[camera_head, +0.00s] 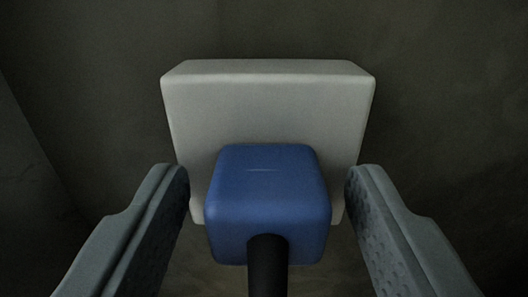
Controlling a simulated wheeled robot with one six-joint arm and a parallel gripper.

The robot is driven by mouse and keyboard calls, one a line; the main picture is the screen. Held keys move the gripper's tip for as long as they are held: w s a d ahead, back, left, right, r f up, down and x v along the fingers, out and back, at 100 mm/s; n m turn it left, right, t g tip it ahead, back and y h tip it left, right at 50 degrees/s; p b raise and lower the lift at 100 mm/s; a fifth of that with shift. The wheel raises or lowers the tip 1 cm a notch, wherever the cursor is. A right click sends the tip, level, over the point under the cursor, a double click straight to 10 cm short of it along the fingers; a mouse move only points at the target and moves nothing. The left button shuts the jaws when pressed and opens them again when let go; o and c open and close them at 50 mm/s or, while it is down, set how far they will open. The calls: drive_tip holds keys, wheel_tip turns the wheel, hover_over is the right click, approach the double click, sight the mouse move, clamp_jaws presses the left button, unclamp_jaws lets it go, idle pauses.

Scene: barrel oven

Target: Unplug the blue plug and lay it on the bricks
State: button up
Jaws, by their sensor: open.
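The blue plug (268,190) sits against the front of a pale grey socket box (268,108) in the head camera view. A thick black cable (267,268) comes out of the plug's near face and runs down out of the picture. My gripper (268,185) is open, with one grey finger on each side of the plug. A gap shows between each finger and the plug. The fingertips overlap the lower side edges of the socket box in the picture; I cannot tell whether they touch it. The bricks are not recognisable in this view.
The socket box is in front of a dark, plain wall (440,90). An edge or corner line runs down the left side. The space around the box looks clear.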

sight(268, 244)
idle(0.9)
clamp_jaws()
drive_tip(key=shift+s, duration=2.9)
drive_tip(key=shift+s, duration=0.1)
drive_tip(key=s+r, duration=0.4)
drive_tip(key=r, duration=0.2)
drive_tip(key=shift+r, duration=0.3)
